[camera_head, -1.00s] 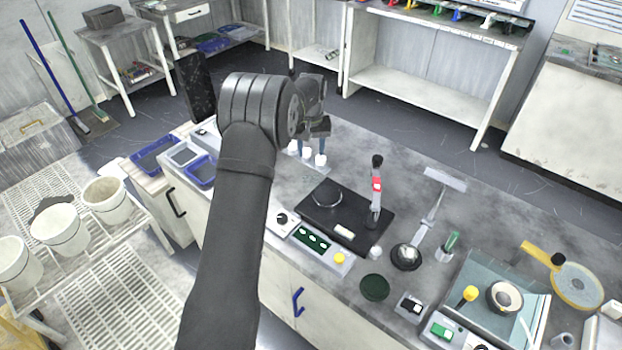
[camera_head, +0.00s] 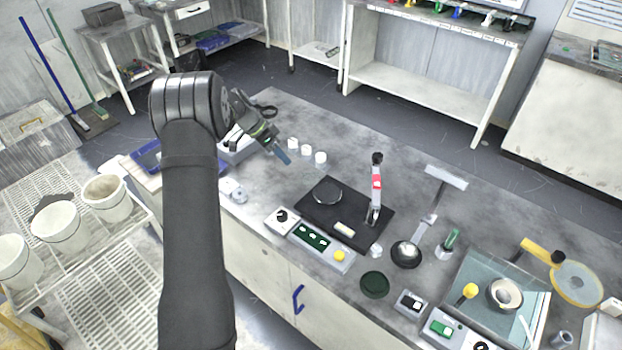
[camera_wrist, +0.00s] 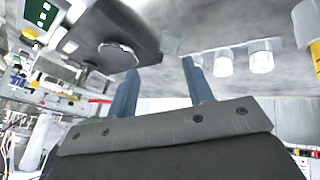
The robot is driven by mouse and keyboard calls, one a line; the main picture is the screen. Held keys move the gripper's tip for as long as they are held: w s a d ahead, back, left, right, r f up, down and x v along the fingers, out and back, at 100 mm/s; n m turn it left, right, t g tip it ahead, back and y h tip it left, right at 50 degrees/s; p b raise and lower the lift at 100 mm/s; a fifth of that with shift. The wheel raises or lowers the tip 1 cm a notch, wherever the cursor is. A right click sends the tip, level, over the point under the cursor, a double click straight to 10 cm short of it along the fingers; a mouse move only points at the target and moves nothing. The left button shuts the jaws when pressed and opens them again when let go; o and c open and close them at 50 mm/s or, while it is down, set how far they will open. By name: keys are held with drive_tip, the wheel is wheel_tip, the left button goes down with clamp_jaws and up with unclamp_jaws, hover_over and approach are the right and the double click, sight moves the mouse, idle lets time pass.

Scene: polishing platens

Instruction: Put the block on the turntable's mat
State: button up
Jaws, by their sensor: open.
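My gripper (camera_head: 284,157) is open above the left part of the bench; in the wrist view its two blue-grey fingers (camera_wrist: 160,72) stand apart with nothing between them. A small, pale, see-through square piece (camera_wrist: 171,43) shows beyond the fingertips in the wrist view, by the black plate's edge; it may be the block, but I cannot tell surely. The black square plate (camera_head: 317,212) carries a round dark disc (camera_head: 326,191), likely the turntable's mat. The disc also shows in the wrist view (camera_wrist: 118,56). A cream bar (camera_head: 344,228) lies on the plate.
Several white cylinders (camera_head: 306,150) stand behind the plate. A red-banded upright arm (camera_head: 376,185) rises at its right. A switch box (camera_head: 320,246) is in front.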

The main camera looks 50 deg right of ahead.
drive_tip(key=w+a+m+g+h, duration=0.1)
drive_tip(key=w+a+m+h, duration=0.1)
drive_tip(key=w+m, duration=0.1)
drive_tip(key=m, duration=0.2)
approach(311, 176)
drive_tip(key=f, duration=0.1)
drive_tip(key=s+f, duration=0.1)
drive_tip(key=f, duration=0.1)
drive_tip(key=shift+d+h, duration=0.1)
drive_tip(key=shift+h, duration=0.3)
drive_tip(key=shift+d+r+x, duration=0.1)
drive_tip(key=shift+x, duration=0.85)
drive_tip(key=shift+d+r+x, duration=0.1)
drive_tip(key=shift+r+x, duration=0.05)
drive_tip(key=shift+x, duration=0.8)
drive_tip(key=shift+d+r+x, duration=0.1)
drive_tip(key=shift+x, duration=0.85)
drive_tip(key=shift+s, duration=0.2)
drive_tip(key=c, duration=0.9)
